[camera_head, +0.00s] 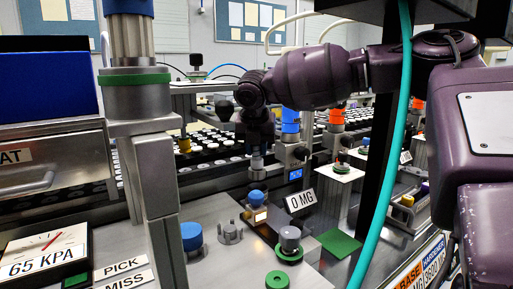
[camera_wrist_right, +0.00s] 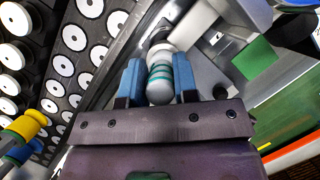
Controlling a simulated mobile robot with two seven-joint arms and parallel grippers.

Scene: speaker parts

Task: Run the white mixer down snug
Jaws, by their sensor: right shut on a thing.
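The white mixer (camera_wrist_right: 159,88), a pale cylinder with teal bands, sits between the two blue fingers of my right gripper (camera_wrist_right: 159,68) in the right wrist view. The fingers are shut on its sides. Its far end points toward a dark round fitting (camera_wrist_right: 160,36); I cannot tell how closely they meet. In the head view my right gripper (camera_head: 256,158) points down above the metal bench at the middle, near a small blue display, and the mixer is mostly hidden there. My left gripper is not in view.
A rack of white-topped round parts (camera_head: 212,150) lies behind and left. A metal column (camera_head: 150,190) and a teal hose (camera_head: 393,130) flank the bench. A green pad (camera_head: 339,243) lies at right.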

